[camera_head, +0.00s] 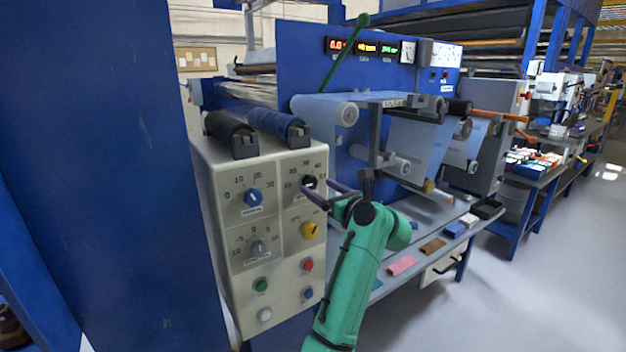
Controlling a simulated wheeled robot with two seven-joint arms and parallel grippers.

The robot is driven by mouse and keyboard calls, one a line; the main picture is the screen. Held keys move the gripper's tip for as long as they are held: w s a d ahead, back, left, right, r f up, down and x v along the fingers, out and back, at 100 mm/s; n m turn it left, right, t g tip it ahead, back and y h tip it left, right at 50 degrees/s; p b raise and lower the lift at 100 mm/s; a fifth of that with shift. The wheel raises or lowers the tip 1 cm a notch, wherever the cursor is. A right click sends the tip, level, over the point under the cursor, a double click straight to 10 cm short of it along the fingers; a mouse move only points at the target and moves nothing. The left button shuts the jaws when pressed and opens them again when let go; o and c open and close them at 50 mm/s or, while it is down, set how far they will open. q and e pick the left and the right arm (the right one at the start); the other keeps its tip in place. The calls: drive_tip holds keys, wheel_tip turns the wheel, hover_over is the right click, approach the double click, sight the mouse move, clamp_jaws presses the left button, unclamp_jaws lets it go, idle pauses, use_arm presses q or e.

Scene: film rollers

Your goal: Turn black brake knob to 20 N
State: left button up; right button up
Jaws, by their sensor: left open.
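The black brake knob (309,181) is at the upper right of the grey control panel's front, with a numbered scale around it. Its pointer is too small and too covered to read. My left gripper (316,186), on the green arm, is open at this knob. One dark finger passes across the knob's lower edge and the other is to its right. I cannot tell whether either finger touches it. My right gripper is not in view.
The control panel (220,237) also has a blue knob (253,197), a grey knob (258,248), a yellow knob (310,230) and several push buttons. Two dark rolls rest on top. A blue post (100,170) fills the left. The film machine stands behind; open floor lies right.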

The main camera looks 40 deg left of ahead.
sight(313, 183)
use_arm(q)
drive_tip(key=x, duration=0.4)
drive_tip(key=shift+f, duration=0.1)
drive_tip(key=shift+d, duration=0.1)
clamp_jaws()
drive_tip(key=shift+p, duration=0.35)
drive_tip(key=m+p, duration=0.4)
drive_tip(key=shift+w+r+m, duration=0.1)
drive_tip(key=shift+r+m, duration=0.1)
drive_tip(key=shift+m, duration=0.2)
drive_tip(key=m+p, duration=0.2)
drive_tip(key=shift+m+p, duration=0.4)
drive_tip(key=shift+f+m+p, duration=0.2)
drive_tip(key=shift+m+p, duration=0.3)
drive_tip(key=shift+m, duration=0.1)
